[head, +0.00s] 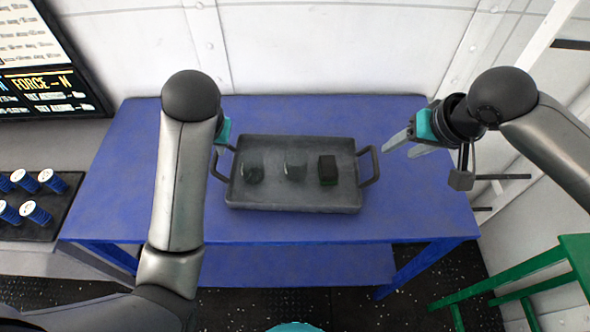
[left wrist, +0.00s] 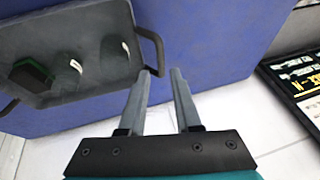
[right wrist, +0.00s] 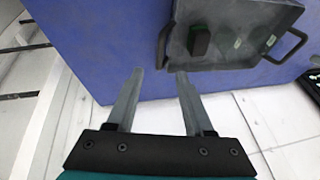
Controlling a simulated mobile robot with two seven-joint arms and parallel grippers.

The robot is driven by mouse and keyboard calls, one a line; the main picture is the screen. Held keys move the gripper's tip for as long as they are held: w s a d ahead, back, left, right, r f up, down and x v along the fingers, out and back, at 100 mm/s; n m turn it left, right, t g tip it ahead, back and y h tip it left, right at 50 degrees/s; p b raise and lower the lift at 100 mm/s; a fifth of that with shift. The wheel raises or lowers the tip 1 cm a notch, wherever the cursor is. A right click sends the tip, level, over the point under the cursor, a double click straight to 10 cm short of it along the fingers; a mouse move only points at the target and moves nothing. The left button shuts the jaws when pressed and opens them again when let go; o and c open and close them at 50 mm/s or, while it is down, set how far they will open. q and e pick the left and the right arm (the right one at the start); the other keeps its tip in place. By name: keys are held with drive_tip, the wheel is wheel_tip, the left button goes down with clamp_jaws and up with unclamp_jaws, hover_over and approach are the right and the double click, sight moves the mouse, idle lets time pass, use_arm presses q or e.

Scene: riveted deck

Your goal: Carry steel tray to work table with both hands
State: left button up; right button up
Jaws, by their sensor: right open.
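The grey steel tray (head: 292,200) rests on a blue table (head: 420,215), with a loop handle at each end.
A dark rack with several blue cylinders (head: 40,213) stands on a grey surface at left. A dark board with writing (head: 50,75) is behind it. A green frame (head: 530,270) stands at lower right. Bare blue tabletop surrounds the tray; a white wall is behind.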

sight(377, 162)
use_arm(q)
drive_tip(key=x, duration=1.2)
drive_tip(key=shift+w+a+f, duration=0.1)
drive_tip(key=shift+w+f, duration=0.05)
drive_tip(key=shift+f, duration=0.15)
use_arm(e)
drive_tip(key=x, duration=1.2)
drive_tip(key=shift+w+f, duration=0.1)
drive_tip(key=shift+f, duration=0.3)
use_arm(q)
drive_tip(key=c, duration=0.5)
use_arm(e)
drive_tip(key=c, duration=0.5)
use_arm(q)
clamp_jaws()
use_arm(e)
clamp_jaws()
drive_tip(key=shift+r, duration=0.1)
